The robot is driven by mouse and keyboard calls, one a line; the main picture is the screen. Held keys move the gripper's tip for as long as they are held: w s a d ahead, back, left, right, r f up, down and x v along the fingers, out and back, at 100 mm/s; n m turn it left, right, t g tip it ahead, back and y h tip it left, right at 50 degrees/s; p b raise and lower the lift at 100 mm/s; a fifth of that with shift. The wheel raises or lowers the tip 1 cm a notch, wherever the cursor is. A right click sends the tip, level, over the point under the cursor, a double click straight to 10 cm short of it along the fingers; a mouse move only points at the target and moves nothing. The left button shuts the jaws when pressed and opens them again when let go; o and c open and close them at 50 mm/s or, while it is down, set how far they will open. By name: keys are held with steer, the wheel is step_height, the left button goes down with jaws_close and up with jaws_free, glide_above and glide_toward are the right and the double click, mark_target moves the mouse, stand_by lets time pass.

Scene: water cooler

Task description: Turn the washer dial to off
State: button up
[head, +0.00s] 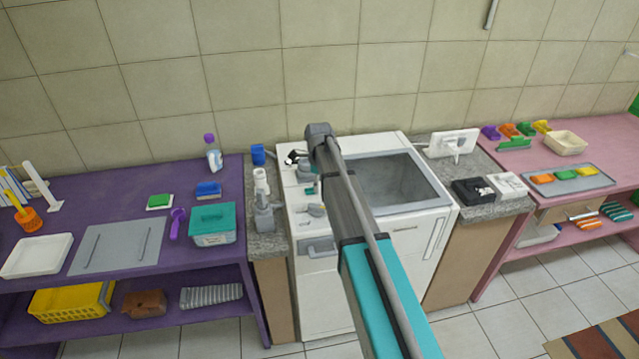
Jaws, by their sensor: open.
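The white washer (432,235) stands in the middle of the head view, with a grey open tub on its top right. Its narrow left top panel (298,222) carries small grey and dark parts, including a grey knob-like part (316,209). I cannot tell for certain which part is the dial or where it points. My teal and grey arm reaches from the bottom across the washer to the panel's back. My gripper (296,157) appears as a small dark shape over the back of that panel, open and apparently empty. My arm hides part of the panel and the tub's left edge.
A narrow granite counter with a blue item (257,154) and a grey item (264,217) adjoins the washer's left. A purple table (110,212) stands farther left. Black and white boxes (473,191) sit on the right counter, beside a pink table (540,190). Tiled wall stands behind.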

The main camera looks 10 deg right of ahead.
mark_target(319, 207)
steer(key=shift+f+b, duration=5.35)
steer(key=shift+f, duration=0.3)
jaws_close()
